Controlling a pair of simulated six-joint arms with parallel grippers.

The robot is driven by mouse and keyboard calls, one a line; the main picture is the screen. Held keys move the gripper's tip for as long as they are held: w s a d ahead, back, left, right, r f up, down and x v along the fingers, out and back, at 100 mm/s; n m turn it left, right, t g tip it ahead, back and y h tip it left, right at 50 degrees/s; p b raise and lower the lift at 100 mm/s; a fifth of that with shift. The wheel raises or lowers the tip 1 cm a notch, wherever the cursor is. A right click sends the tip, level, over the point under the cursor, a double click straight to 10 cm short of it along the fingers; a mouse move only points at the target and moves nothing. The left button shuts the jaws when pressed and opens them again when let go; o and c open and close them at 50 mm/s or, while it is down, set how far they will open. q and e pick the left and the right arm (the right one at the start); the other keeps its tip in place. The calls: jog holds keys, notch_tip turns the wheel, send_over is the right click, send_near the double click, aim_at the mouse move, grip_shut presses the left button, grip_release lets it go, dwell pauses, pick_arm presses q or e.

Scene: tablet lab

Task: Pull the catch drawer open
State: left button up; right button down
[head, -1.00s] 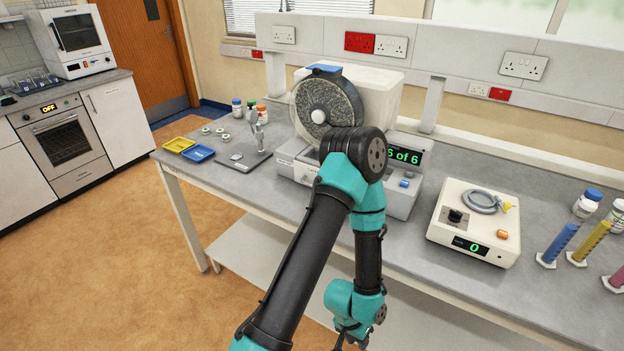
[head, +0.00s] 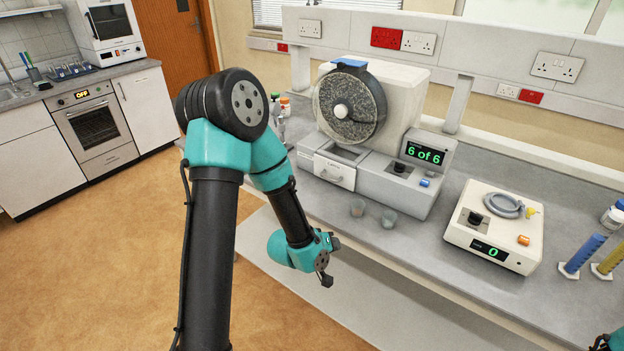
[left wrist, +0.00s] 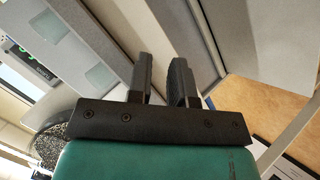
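The catch drawer (head: 335,173) is the white front with a small handle, low on the left of the drum machine (head: 388,178). An open tray-like space shows just behind its front; I cannot tell how far out it stands. My left gripper (head: 330,262) is in front of the bench edge, below the drawer and clear of it. In the left wrist view its two dark fingers (left wrist: 163,80) stand apart with nothing between them. The drawer is not clearly visible there. At the bottom right corner only a dark and teal piece of my right arm (head: 606,342) shows.
A white device (head: 503,228) reading 0 stands to the right. Open floor lies left of the bench.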

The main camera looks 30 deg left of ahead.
aim_at(329, 178)
pick_arm(q)
jog(key=w+a+r+n+t+y, duration=0.1)
jog(key=a+r+n+t, duration=0.4)
jog(key=a+r+n, duration=0.5)
jog(key=a+r+y, duration=0.1)
jog(key=a, duration=0.1)
jog(key=shift+w+a+r+y, duration=0.25)
jog(key=shift+a+r+y, duration=0.05)
jog(key=shift+a+r, duration=0.05)
jog(key=shift+w, duration=0.15)
jog(key=x, duration=1.7)
jog(key=shift+w, duration=0.1)
jog(key=shift+c, duration=0.4)
grip_shut()
